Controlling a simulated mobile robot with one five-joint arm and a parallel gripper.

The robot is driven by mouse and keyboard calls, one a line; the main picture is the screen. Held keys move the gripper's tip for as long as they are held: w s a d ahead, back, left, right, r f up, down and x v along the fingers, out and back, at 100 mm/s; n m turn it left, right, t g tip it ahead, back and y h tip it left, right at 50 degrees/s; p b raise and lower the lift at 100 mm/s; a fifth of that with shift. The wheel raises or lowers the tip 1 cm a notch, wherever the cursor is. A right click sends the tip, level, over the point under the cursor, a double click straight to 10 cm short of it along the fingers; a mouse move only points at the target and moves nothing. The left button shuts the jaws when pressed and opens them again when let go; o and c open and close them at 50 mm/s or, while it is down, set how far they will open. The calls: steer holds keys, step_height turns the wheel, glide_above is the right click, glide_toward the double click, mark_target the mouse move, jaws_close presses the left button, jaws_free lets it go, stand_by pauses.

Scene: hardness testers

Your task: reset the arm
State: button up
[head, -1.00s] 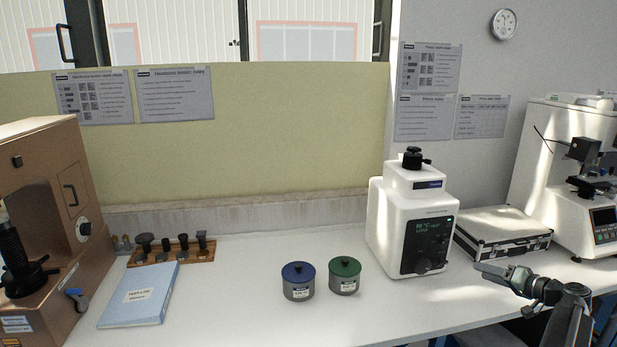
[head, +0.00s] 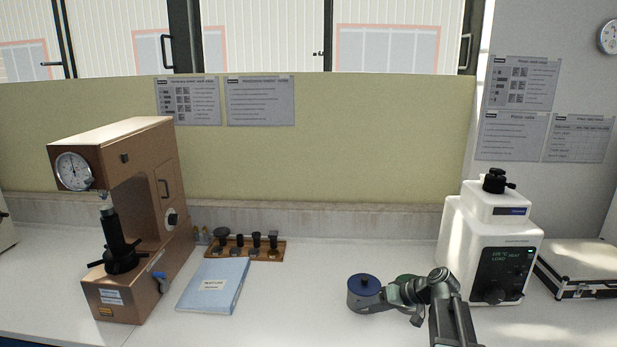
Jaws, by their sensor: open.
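My gripper (head: 378,296) is at the lower right of the head view, on the end of my bent arm, pointing left. Its jaws are open and I see nothing held between them. It shows in front of the blue-lidded jar (head: 364,282) and the green-lidded jar (head: 404,279). It covers most of the green-lidded jar and part of the blue-lidded one. I cannot tell how far above or in front of the jars it is.
A white machine with a lit display (head: 507,268) stands right of my arm, with a silver case (head: 580,270) beyond it. At left are a brown hardness tester (head: 135,175), a blue booklet (head: 213,286) and a wooden rack (head: 258,252). The bench between booklet and jars is clear.

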steer(key=s+a+f+n+g+h, duration=0.1)
steer(key=s+a+f+g+h, duration=0.15)
steer(key=s+a, duration=0.55)
steer(key=s+a+f+g+h+p, duration=0.1)
steer(key=s+a+f+g+h, duration=0.15)
steer(key=s, duration=0.25)
steer(key=s+d+f+m+h, duration=0.1)
steer(key=s+d+m+h, duration=0.2)
steer(key=d, duration=0.5)
steer(key=shift+s+f+h, duration=0.15)
steer(key=shift+f+h, duration=0.15)
steer(key=shift+f, duration=0.05)
